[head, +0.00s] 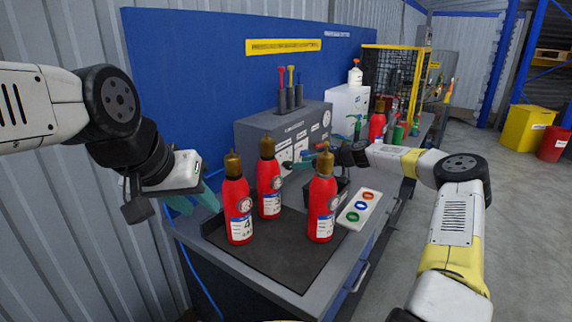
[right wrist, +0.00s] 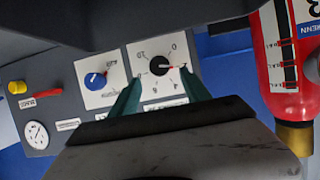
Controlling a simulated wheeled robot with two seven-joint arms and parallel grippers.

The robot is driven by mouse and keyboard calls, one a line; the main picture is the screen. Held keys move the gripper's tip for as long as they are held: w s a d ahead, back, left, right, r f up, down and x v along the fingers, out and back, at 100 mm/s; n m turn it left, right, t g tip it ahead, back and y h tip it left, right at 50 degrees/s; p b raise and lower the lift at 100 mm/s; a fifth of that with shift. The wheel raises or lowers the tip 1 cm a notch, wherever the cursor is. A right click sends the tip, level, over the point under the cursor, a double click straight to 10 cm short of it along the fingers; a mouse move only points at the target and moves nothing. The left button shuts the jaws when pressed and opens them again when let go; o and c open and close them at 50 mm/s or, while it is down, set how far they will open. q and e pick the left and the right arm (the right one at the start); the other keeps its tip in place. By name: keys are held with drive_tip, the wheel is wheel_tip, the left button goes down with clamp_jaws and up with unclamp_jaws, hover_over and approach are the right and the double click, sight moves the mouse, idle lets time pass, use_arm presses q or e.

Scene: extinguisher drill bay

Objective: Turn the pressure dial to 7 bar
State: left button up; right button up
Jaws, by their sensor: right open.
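The pressure dial, a black knob (right wrist: 160,66) with a red pointer on a white numbered plate (right wrist: 134,52), shows upside down in the right wrist view. Its pointer aims right, at a mark near the 2; the small print is hard to read. My right gripper (right wrist: 161,86) is open, its green fingers reaching the plate on either side just below the knob, with nothing between them. In the head view my right gripper (head: 305,160) is at the grey panel (head: 262,134), partly behind an extinguisher. My left gripper (head: 194,201) hangs left of the extinguishers; its jaw gap is unclear.
Three red extinguishers (head: 237,208) (head: 269,187) (head: 321,205) stand on the dark mat (head: 285,262). One extinguisher (right wrist: 282,55) is close right of the dial. A blue knob (right wrist: 95,80), red lever (right wrist: 45,93) and gauge (right wrist: 36,134) share the panel. A button plate (head: 347,218) lies right.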

sight(289, 165)
drive_tip(key=x, duration=0.6)
drive_tip(key=shift+s, duration=0.1)
clamp_jaws()
